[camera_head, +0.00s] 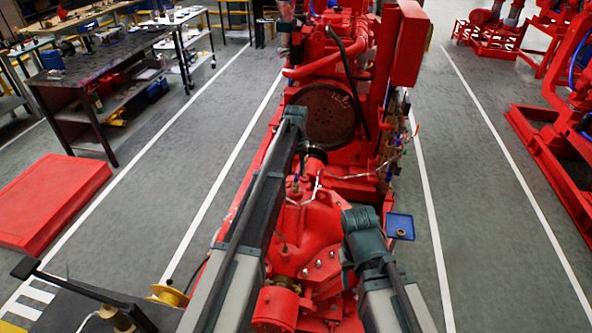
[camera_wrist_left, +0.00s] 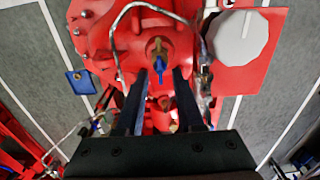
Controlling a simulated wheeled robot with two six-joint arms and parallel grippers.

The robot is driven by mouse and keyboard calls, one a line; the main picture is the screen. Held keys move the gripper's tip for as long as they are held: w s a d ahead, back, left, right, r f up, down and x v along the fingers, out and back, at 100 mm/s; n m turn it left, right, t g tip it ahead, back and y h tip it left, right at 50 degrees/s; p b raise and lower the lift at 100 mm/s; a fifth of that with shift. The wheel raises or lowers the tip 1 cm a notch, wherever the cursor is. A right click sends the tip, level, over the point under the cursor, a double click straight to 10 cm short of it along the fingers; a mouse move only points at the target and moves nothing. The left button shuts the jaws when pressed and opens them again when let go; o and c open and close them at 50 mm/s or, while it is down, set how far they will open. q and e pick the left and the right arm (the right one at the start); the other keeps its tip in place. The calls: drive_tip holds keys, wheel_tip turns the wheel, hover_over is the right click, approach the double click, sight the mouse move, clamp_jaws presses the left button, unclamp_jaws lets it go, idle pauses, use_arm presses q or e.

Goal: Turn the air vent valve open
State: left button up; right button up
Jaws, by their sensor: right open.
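The air vent valve (camera_wrist_left: 158,48) has a brass body on top of the red pump casing in the left wrist view. Its blue handle (camera_wrist_left: 163,75) points down the picture, towards the gap between my left fingertips. My left gripper (camera_wrist_left: 160,72) is open, one dark finger on each side of the handle, with no contact visible. In the head view my left arm reaches over the pump and hides most of its own gripper. My right gripper is hidden beyond my right arm.
A bent silver pipe (camera_wrist_left: 116,30) arches around the valve, and fittings stand close to the right finger. A red pump casing (camera_head: 312,235) lies below. A small blue tray (camera_head: 400,227) sits at its right. Workbench (camera_head: 85,72) and red platform (camera_head: 50,198) stand apart at left.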

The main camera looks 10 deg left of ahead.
use_arm(q)
wheel_tip(320, 180, up, 12)
drive_tip(key=p, duration=1.1)
drive_tip(key=shift+r+p, duration=0.2)
drive_tip(key=shift+p, duration=0.2)
drive_tip(key=s+d+f+m+b, duration=0.1)
drive_tip(key=s+d+f+b, duration=0.2)
drive_tip(key=s, duration=1)
drive_tip(key=s+d+f+m+b, duration=0.1)
drive_tip(key=s+d+f+b, duration=0.2)
drive_tip(key=s, duration=1)
drive_tip(key=s+d+f+m+y+b, duration=0.1)
drive_tip(key=s+d+f+b, duration=0.3)
drive_tip(key=s, duration=0.9)
drive_tip(key=shift+s+d+m, duration=0.2)
drive_tip(key=shift+d+m, duration=0.3)
drive_tip(key=shift+d, duration=0.1)
